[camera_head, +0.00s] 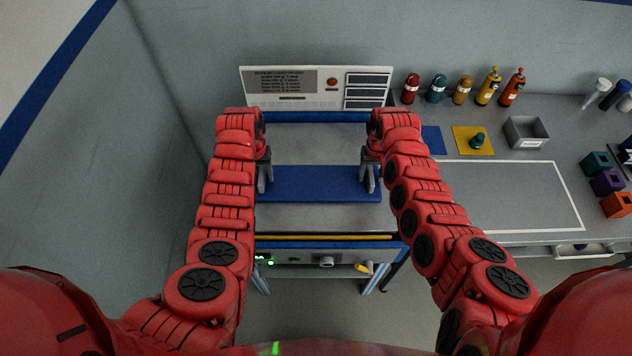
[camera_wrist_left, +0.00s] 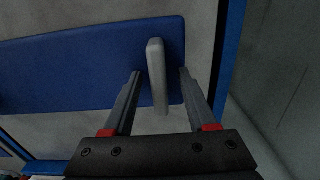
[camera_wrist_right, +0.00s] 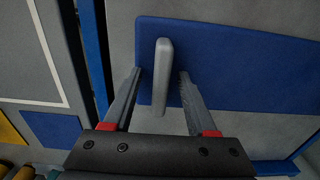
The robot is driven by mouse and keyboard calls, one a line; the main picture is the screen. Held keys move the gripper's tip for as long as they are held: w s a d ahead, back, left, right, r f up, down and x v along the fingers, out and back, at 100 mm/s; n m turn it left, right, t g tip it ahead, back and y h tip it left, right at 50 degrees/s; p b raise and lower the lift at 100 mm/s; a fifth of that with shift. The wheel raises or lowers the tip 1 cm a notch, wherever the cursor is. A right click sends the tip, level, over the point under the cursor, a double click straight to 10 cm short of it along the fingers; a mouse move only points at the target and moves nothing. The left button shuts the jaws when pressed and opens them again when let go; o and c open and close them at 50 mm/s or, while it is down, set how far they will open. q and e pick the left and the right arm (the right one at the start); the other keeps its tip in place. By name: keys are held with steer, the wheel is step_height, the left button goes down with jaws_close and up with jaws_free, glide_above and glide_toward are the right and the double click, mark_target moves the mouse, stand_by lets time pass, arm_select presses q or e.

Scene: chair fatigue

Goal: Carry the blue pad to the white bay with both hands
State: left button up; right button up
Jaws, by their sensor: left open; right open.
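The blue pad (camera_head: 318,184) lies flat on the grey bench top in the head view, between my two grippers. It has a grey upright handle near each end. My left gripper (camera_head: 264,180) is open over the pad's left end; in the left wrist view its fingers stand on either side of one handle (camera_wrist_left: 157,75), apart from it. My right gripper (camera_head: 369,178) is open over the right end; in the right wrist view its fingers stand on either side of the other handle (camera_wrist_right: 161,78), also apart. The white bay may be the white outlined rectangle (camera_head: 562,162) on the right-hand table.
Several bottles (camera_head: 463,90), a yellow mat (camera_head: 460,147), a grey bin (camera_head: 525,132) and coloured blocks (camera_head: 607,182) sit on the right table. The outlined area is clear.

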arm_select(q)
steer(key=shift+c, duration=0.3)
arm_select(e)
steer(key=shift+c, duration=0.3)
arm_select(q)
jaws_close()
arm_select(e)
jaws_close()
stand_by(0.5)
